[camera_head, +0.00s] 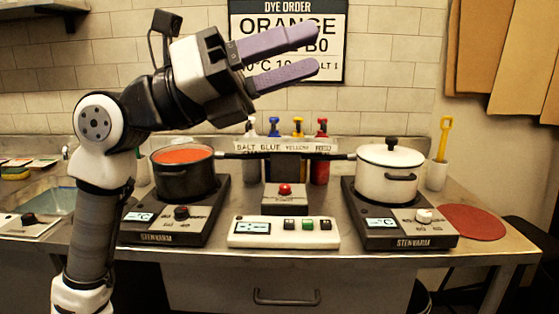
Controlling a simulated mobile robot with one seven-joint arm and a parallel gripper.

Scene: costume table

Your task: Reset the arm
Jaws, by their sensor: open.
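My gripper (316,49) is raised in the upper middle of the head view, with its two purple fingers apart and nothing between them. It points right, in front of the wall sign and well above the table. My arm rises from the lower left and bends at the elbow. It hides part of the table's left side and part of the sign.
A steel table (330,268) holds a dark pot of orange-red liquid (184,180) on a left hotplate. A lidded white pot (388,178) stands on a right hotplate. A red-button box (285,200), control panel (283,232), bottles (321,160) and red mat (472,222) are also there.

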